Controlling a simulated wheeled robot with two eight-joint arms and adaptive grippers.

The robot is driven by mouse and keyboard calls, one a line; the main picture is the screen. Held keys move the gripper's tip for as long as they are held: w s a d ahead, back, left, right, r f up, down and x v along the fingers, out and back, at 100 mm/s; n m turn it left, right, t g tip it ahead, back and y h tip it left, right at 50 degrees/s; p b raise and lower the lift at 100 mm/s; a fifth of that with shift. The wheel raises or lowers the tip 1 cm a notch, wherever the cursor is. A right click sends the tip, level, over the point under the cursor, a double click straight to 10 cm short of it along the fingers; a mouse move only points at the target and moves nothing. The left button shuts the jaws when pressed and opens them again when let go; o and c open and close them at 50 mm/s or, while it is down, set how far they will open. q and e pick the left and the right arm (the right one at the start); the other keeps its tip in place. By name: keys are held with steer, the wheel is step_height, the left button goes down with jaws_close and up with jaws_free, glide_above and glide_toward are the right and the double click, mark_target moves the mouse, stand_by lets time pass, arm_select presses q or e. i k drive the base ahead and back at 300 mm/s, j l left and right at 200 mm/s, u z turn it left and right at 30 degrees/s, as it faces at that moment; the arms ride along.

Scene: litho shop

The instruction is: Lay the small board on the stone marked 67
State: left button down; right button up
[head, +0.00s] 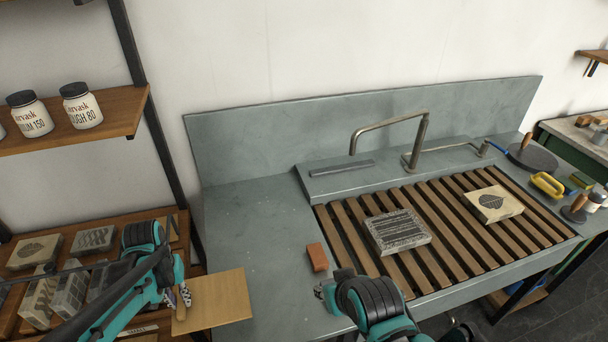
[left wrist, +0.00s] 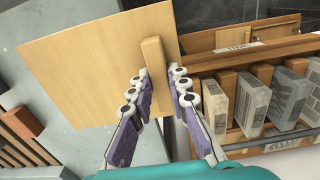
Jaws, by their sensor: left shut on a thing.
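The small board (head: 225,299) is a thin, pale wooden sheet with a raised bar handle. My left gripper (head: 183,297) is shut on this handle, and the board juts out to the right, over the sink unit's left front edge. In the left wrist view the board (left wrist: 90,70) fills the upper left, and the fingers (left wrist: 158,78) stand on both sides of the handle (left wrist: 155,58). Two stones lie on the slatted rack: one with dark line pattern (head: 398,232) and one with a leaf print (head: 493,203). I cannot read a 67 on any stone. My right gripper (head: 325,292) is low centre; its jaws are unclear.
A reddish block (head: 317,257) lies on the grey counter (head: 250,235) left of the slats. A shelf at left holds more stones (head: 93,239), several standing on edge. A bent tap (head: 410,155) rises behind the slats. Brushes and a yellow-handled tool (head: 548,185) are at right.

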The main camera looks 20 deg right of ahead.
mark_target(494, 200)
steer(key=k+l, duration=0.1)
steer(key=l, duration=0.4)
steer(key=k+l, duration=0.1)
steer(key=l, duration=0.4)
steer(key=k+l, duration=0.1)
steer(key=l, duration=0.35)
steer(key=k+l, duration=0.1)
steer(key=l, duration=0.4)
steer(key=k+l, duration=0.1)
steer(key=l, duration=0.4)
steer(key=i+l, duration=0.2)
steer(key=l, duration=0.2)
steer(key=i+l, duration=0.15)
steer(key=l, duration=0.2)
steer(key=i+l, duration=0.2)
steer(key=l, duration=0.2)
steer(key=i+l, duration=0.15)
steer(key=l, duration=0.25)
steer(key=i+l, duration=0.2)
steer(key=l, duration=0.15)
steer(key=i+l, duration=0.25)
